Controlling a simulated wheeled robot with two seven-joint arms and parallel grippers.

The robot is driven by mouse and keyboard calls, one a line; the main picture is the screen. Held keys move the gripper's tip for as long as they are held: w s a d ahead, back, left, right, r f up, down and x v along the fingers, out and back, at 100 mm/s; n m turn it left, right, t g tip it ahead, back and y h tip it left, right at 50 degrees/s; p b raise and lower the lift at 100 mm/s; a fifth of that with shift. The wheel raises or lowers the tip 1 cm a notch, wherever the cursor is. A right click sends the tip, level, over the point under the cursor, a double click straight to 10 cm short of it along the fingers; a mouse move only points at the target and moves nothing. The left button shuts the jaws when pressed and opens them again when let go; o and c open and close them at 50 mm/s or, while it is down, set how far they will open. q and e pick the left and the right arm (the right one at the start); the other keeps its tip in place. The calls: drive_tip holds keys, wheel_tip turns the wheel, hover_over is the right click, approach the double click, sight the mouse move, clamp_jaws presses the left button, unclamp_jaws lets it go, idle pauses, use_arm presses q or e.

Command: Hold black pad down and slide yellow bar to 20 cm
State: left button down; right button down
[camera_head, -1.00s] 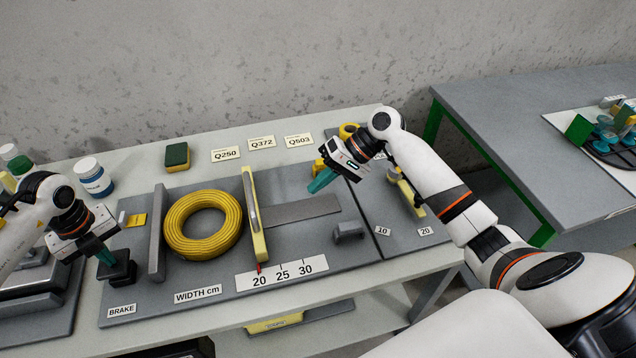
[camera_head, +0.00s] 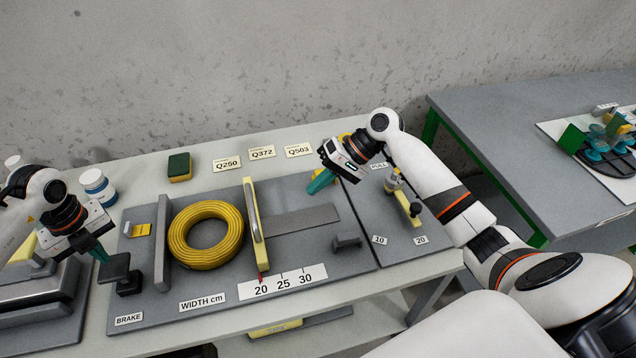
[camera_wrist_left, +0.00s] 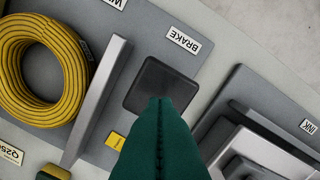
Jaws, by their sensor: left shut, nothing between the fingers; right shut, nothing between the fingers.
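The black pad (camera_head: 117,266) stands at the left end of the grey board by the BRAKE label; it also shows in the left wrist view (camera_wrist_left: 160,86). My left gripper (camera_head: 103,256) is shut and empty, its green fingertips at the pad's back-left edge. In the left wrist view the fingertips (camera_wrist_left: 160,101) overlap the pad's near edge; I cannot tell whether they touch. The yellow bar (camera_head: 256,232) stands right of the yellow cable coil (camera_head: 205,234), its red pointer (camera_head: 262,279) near the 20 mark. My right gripper (camera_head: 318,184) is shut and empty, behind and right of the bar.
A grey upright wall (camera_head: 162,245) stands left of the coil. A grey strip (camera_head: 300,220) runs right from the bar, with a small grey block (camera_head: 346,242) in front. A scale (camera_head: 283,283) lies at the board's front. A sponge (camera_head: 179,167) sits behind.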

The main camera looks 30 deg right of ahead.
use_arm(q)
wheel_tip(320, 180, up, 4)
drive_tip(key=shift+r+p, duration=0.25)
drive_tip(key=shift+p, duration=1)
wheel_tip(320, 180, up, 12)
drive_tip(key=b, duration=0.3)
